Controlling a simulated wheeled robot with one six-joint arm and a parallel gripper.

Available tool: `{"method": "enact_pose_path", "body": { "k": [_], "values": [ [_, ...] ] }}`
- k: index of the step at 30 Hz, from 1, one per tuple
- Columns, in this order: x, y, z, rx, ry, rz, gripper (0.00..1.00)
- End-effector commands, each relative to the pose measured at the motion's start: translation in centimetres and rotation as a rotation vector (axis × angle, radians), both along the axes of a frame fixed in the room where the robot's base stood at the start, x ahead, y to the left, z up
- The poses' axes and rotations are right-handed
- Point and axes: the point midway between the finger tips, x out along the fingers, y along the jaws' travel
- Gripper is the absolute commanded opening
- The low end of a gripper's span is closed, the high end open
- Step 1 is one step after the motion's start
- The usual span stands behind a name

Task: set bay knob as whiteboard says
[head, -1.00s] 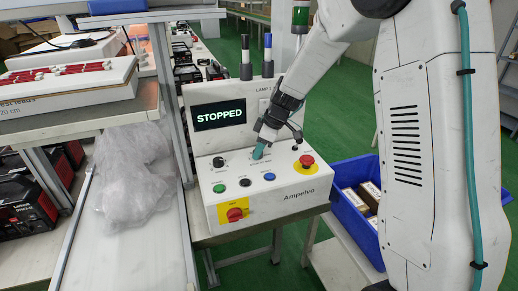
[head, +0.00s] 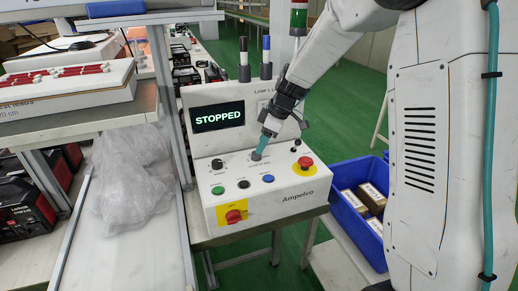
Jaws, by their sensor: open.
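A white control box (head: 285,205) marked "Ampelvo" stands on a bench, with small knobs and buttons on its sloped top. A small dark knob (head: 217,163) sits at the upper left of that top. My gripper (head: 259,153) points down at the upper middle of the panel, its teal fingers over a control with printing below it. The fingers hide most of that control; I cannot tell whether they touch it or which way it points. The jaws are open. No whiteboard is in view, and the panel labels are too small to read.
The box also bears a screen (head: 218,115) reading "STOPPED", a red mushroom button (head: 305,163), a red rotary switch (head: 234,217), and green, black and blue buttons. A blue crate (head: 345,215) with cartons stands right. A plastic bag (head: 130,180) lies left.

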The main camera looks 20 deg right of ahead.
Motion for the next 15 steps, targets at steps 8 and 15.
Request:
{"method": "enact_pose_path", "body": {
  "k": [8, 15],
  "values": [
    [-0.6, -1.2, 3.1, 0.0, -0.001, 0.0, 0.53],
    [-0.7, -1.2, 3.3, 0.0, 0.0, -0.001, 0.53]
  ]
}}
